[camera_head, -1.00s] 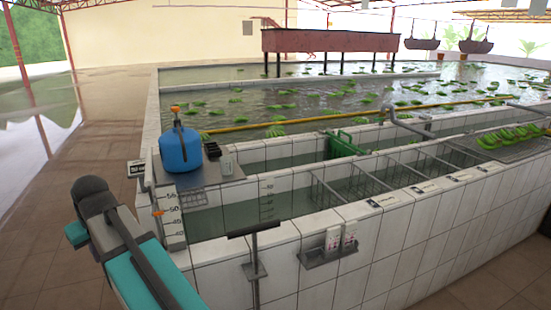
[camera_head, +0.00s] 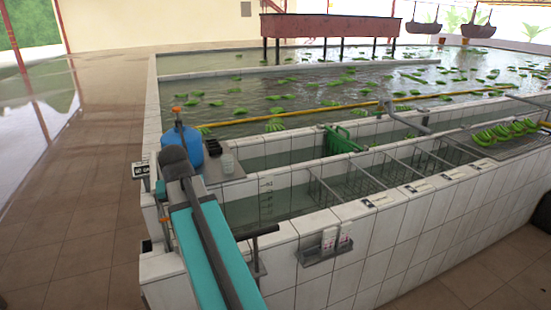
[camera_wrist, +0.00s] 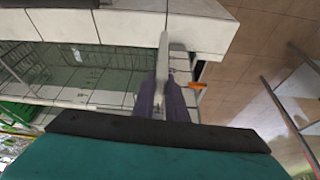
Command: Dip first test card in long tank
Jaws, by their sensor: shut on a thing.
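In the wrist view, my gripper (camera_wrist: 162,88) is shut on a thin pale card (camera_wrist: 163,55), seen nearly edge-on. The card sticks out past the fingertips, near a white tiled rim, with water to its left; its height above them is unclear. In the head view my gripper is hidden behind my arm. The front tank (camera_head: 262,228) is long, tiled and water-filled, with a depth scale inside and wire dividers along it. A parallel channel (camera_head: 283,157) lies behind it; I cannot tell which is the long tank. Two white cards (camera_head: 329,240) stand in a rack on the front wall.
A dark T-shaped stand (camera_head: 258,252) is by the front wall. A green crate (camera_head: 341,140) sits in the back channel. Bananas lie on a rack (camera_head: 478,149) at right.

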